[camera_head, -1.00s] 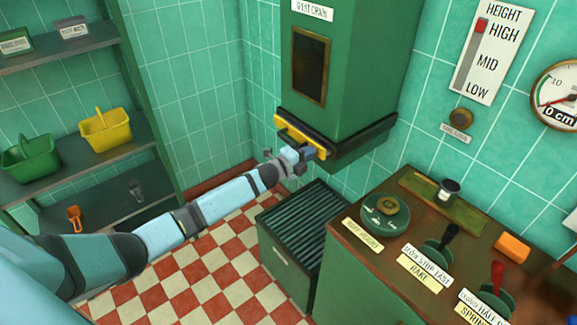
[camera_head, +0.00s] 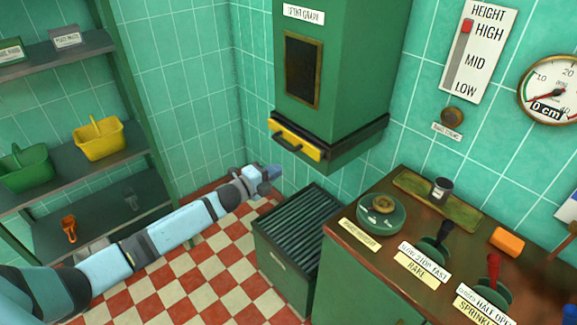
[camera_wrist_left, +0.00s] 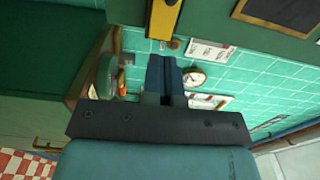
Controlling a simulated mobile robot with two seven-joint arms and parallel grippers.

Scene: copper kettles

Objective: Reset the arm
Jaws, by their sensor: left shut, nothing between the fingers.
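My left arm comes in from the lower left in the head view. Its gripper (camera_head: 271,173) is shut and empty, in the air in front of the green cabinet and below its yellow handle (camera_head: 296,140). In the left wrist view the shut fingers (camera_wrist_left: 165,78) point toward the tiled wall, with the yellow handle (camera_wrist_left: 163,18) just beyond them at the top. The gripper is apart from the handle. My right gripper is not in view.
A slatted green box (camera_head: 300,235) stands on the checkered floor below the cabinet. At right is a counter (camera_head: 345,250) with a round dial (camera_head: 381,213) and two levers. Shelves with a yellow basket (camera_head: 99,138) and a green basket (camera_head: 27,168) stand at left.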

